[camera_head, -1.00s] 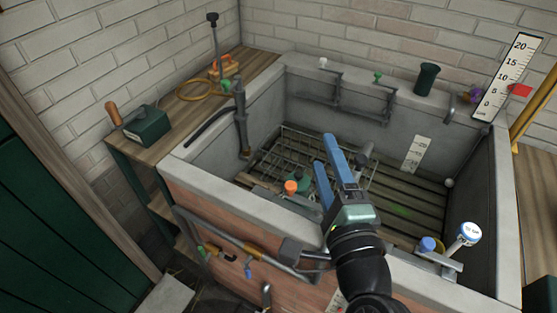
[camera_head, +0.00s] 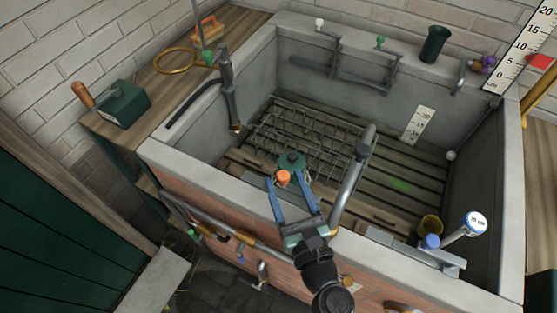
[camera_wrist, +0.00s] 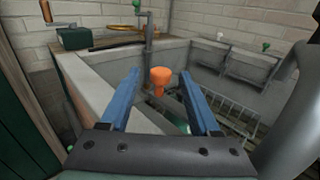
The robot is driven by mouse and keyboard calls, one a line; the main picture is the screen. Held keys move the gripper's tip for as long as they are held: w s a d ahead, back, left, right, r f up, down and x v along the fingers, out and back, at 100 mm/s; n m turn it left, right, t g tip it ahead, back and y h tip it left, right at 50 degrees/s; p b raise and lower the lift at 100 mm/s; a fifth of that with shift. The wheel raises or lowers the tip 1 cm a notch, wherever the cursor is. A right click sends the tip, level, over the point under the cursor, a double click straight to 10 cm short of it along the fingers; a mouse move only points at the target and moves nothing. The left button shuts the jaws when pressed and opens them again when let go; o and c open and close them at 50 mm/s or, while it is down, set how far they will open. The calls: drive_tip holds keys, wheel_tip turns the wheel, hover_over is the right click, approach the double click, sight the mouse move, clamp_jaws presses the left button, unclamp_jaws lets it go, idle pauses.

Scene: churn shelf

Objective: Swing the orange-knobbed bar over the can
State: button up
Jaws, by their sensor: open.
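The orange knob (camera_head: 283,177) shows just inside the front wall of the stone trough; it also shows in the wrist view (camera_wrist: 161,78). Its bar is mostly hidden, so I cannot tell its full line. A green-topped round thing, apparently the can (camera_head: 292,160), stands in the trough just behind the knob. In the wrist view a bit of green (camera_wrist: 183,127) shows below the knob. My gripper (camera_head: 284,179) is open, its blue fingers on either side of the knob. In the wrist view the knob appears between the fingertips, with gaps at both sides.
The trough rim (camera_head: 205,168) runs in front. A grey pipe (camera_head: 352,185) stands close right of my gripper. A wire rack (camera_head: 310,135) lies in the trough.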

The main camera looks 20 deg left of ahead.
sight(281, 172)
drive_tip(key=shift+x, duration=2.7)
clamp_jaws()
